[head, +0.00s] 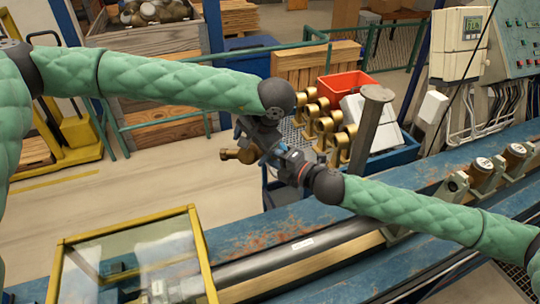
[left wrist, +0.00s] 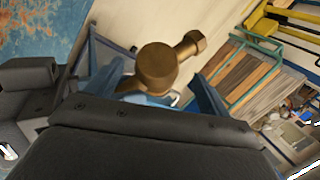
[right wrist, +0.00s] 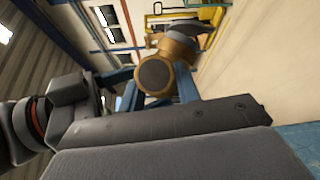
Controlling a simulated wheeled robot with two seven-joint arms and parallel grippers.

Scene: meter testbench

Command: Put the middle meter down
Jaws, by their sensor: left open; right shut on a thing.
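A brass meter (head: 240,153) with a threaded end is held in the air over the floor, left of the blue bench. My right gripper (head: 272,155) is shut on it; the right wrist view shows its round brass body (right wrist: 160,72) between blue fingers. My left gripper (head: 252,138) is open close by; in the left wrist view its blue fingers stand apart on either side of the brass meter (left wrist: 158,68). The arms meet closely here, and the exact finger contact is partly hidden.
Several brass meters (head: 325,124) stand at the blue cart (head: 398,152), by a red bin (head: 347,84) and a grey post (head: 370,125). Meters with white dials (head: 484,165) sit on the blue bench (head: 250,235). A yellow-framed glass case (head: 135,262) stands front left.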

